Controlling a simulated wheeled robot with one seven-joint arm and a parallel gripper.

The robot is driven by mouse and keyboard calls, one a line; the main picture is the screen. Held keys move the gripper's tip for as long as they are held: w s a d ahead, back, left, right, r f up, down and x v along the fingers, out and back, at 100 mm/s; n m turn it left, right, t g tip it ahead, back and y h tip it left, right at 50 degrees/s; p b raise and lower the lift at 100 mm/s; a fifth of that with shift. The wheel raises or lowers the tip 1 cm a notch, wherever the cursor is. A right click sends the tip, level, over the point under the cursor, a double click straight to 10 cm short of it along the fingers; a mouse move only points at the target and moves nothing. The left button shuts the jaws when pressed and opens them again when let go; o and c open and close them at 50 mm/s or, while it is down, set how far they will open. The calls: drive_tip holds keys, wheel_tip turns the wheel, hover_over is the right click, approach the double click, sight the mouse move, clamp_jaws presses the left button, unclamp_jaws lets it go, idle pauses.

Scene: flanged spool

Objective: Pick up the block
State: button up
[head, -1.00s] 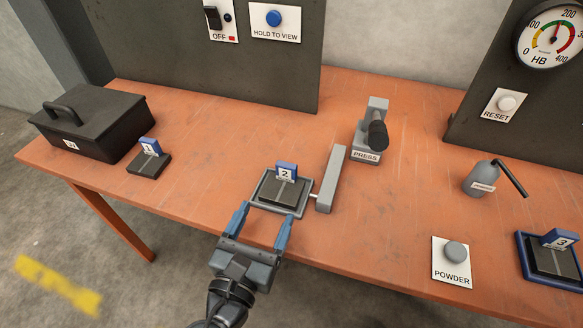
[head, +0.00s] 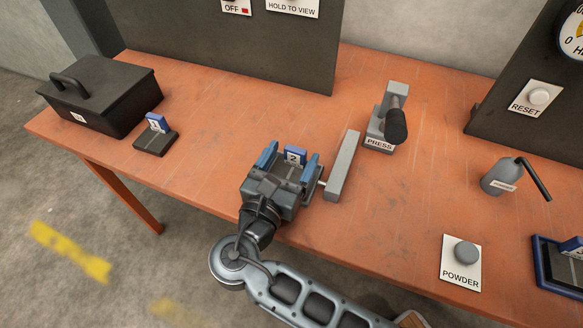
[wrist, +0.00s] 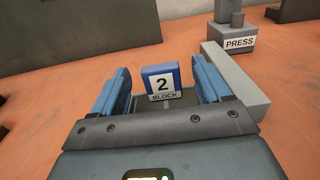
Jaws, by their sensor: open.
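The block numbered 2 shows its blue tag with a white label (head: 294,156) in the head view, standing on a dark base that my gripper partly hides. In the wrist view the tag (wrist: 162,83) reads "2 BLOCK" and stands between the two blue fingers, with a gap on each side. My gripper (head: 286,164) is open, its fingers on either side of the block. Other tagged blocks are block 1 (head: 156,133) by the black box and block 3 (head: 569,255) in a blue-rimmed tray at the right edge.
A grey bar (head: 342,166) stands close to the right of my gripper. The press (head: 387,119) is behind it. A powder button (head: 463,262) and a grey bottle (head: 500,178) are to the right. A black box (head: 100,97) is at the far left. Bare tabletop lies between.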

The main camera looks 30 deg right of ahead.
drive_tip(key=shift+d, duration=0.1)
clamp_jaws()
idle(0.8)
